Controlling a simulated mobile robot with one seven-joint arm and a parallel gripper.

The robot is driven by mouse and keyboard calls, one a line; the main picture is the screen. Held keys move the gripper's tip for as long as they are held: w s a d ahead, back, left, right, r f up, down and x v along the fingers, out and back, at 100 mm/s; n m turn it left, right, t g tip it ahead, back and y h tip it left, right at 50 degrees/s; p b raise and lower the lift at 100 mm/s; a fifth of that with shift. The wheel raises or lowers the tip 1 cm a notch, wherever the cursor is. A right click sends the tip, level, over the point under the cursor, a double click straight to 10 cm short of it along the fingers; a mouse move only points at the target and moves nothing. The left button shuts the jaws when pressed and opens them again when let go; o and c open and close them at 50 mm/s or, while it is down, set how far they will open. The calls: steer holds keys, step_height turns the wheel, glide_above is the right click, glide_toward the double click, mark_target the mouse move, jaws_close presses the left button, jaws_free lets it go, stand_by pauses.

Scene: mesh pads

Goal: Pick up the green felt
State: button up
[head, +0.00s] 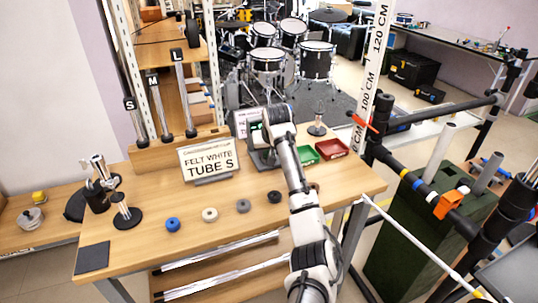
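I cannot make out a green felt for certain. A row of small round felt pads lies on the wooden table (150,258): a blue one (172,224), a white one (210,214), a grey one (243,205) and a dark one (273,197). A small brownish edge shows right of my arm (315,187), mostly hidden by it. My arm reaches over the table toward the back, beyond the row. Its far end is beside a dark grey device; my gripper's fingers cannot be made out there.
A sign (208,158) reading "FELT WHITE TUBE S" stands behind the pads. A green tray (305,156) and a red tray (331,149) sit right of my arm. Tubes marked S, M, L stand at the back left. Black stands (127,216) and a dark mat (92,258) are left.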

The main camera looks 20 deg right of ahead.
steer(key=c, duration=0.7)
steer(key=shift+o, duration=0.2)
steer(key=shift+r, duration=0.1)
